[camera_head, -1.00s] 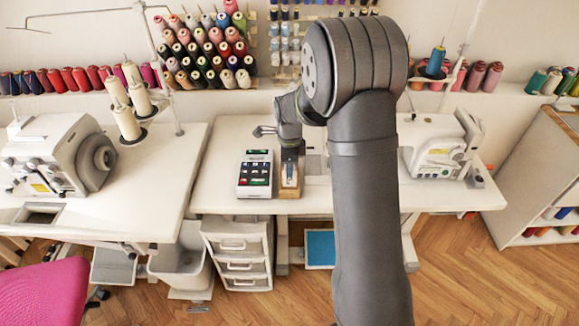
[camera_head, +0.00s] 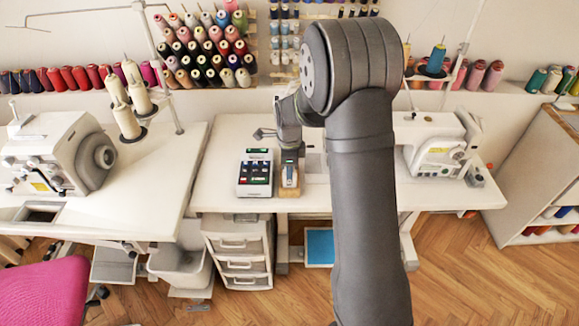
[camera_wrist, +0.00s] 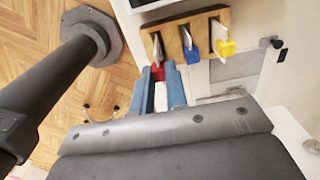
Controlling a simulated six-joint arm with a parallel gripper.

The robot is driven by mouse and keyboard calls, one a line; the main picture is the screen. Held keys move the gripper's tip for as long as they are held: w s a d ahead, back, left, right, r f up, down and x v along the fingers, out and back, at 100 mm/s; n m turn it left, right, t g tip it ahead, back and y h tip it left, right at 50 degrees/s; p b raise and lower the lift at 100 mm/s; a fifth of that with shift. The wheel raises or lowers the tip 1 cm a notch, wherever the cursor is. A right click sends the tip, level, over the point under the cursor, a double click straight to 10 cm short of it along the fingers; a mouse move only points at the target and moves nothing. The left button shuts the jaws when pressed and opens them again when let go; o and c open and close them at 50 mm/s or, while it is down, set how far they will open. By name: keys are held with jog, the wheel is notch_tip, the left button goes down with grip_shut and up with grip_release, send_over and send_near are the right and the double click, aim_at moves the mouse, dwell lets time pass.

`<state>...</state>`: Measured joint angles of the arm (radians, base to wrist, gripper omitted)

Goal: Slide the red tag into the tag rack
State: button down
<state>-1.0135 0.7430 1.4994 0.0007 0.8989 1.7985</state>
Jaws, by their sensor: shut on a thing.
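The wooden tag rack (camera_wrist: 205,22) is in the upper middle of the wrist view, with dark slots side by side. I cannot tell whether the tag touches the rack. In the head view, the rack (camera_head: 288,194) is mostly hidden under my gripper (camera_head: 289,180).
A white device with coloured keys (camera_head: 255,172) stands close left of the rack. White sewing machines stand at the right (camera_head: 440,148) and on the left table (camera_head: 60,150). The white tabletop (camera_head: 222,150) is clear left of the device. The table's front edge is near the rack.

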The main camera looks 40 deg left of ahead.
jog(key=shift+f, duration=0.9)
jog(key=c, duration=1.3)
grip_release()
jog(key=shift+c, duration=0.2)
notch_tip(320, 180, up, 17)
jog(key=shift+r, duration=0.2)
jog(key=shift+f, duration=0.15)
notch_tip(320, 180, down, 17)
jog(key=shift+f, duration=0.1)
